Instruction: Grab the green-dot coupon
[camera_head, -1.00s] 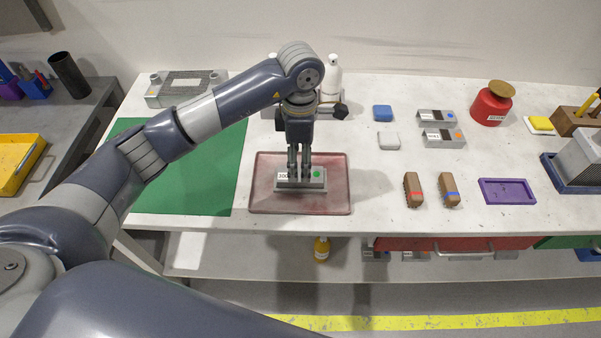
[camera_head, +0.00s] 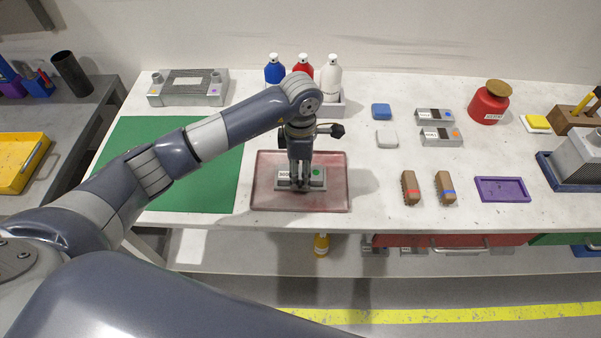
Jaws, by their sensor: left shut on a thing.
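The green-dot coupon (camera_head: 318,180) is a grey block with a white label and a green dot on top. It lies in the reddish tray (camera_head: 330,203) in the middle of the table. My left gripper (camera_head: 299,186) points straight down over it and is shut on it, with the fingers hiding the middle of the coupon. I cannot tell whether the coupon is lifted off the tray. My right gripper is not in view.
Two brown brushes (camera_head: 411,188) and a purple tray (camera_head: 502,189) are nearer the front. Bottles (camera_head: 331,75) stand behind my arm. A green mat (camera_head: 200,185) lies left.

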